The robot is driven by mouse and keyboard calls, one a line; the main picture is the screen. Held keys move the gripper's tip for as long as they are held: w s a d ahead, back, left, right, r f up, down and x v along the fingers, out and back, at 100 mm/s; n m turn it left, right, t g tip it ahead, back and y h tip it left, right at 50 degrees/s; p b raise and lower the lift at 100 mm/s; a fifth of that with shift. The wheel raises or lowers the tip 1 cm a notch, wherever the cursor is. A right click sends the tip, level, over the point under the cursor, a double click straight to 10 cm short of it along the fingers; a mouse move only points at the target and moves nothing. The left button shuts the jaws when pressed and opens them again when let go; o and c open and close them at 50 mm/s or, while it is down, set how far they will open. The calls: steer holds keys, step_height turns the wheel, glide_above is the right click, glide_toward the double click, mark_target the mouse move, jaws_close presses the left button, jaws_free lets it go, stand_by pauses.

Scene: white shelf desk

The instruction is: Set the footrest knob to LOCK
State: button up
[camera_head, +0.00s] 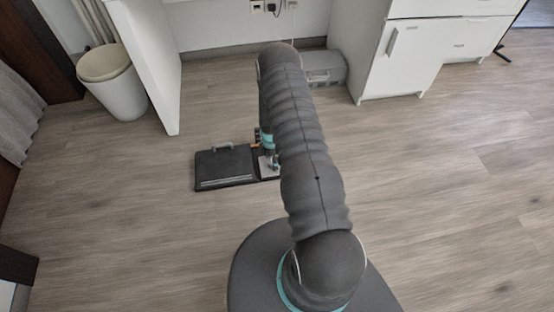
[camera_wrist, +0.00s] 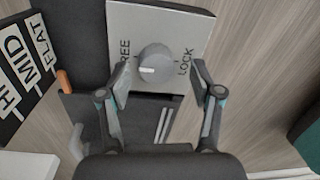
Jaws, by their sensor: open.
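The footrest (camera_head: 225,165) is a dark flat unit on the floor, partly hidden by my arm in the head view. Its round grey knob (camera_wrist: 155,62) sits on a light grey plate (camera_wrist: 158,22) in the wrist view. The plate reads LOCK on the right; on the left "REE" shows, with the first letter hidden by a finger. The knob's white mark is on its left side, toward that left label. My gripper (camera_wrist: 161,76) is open, with one fingertip on each side of the knob and visible gaps to it.
A panel (camera_wrist: 25,65) marked FLAT, MID and a partly cut-off label lies left in the wrist view, with an orange piece (camera_wrist: 64,82) beside it. A bin (camera_head: 112,80), a white cabinet (camera_head: 395,55) and a grey box (camera_head: 323,68) stand behind. Floor at right is clear.

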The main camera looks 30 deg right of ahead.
steer(key=shift+f, duration=0.45)
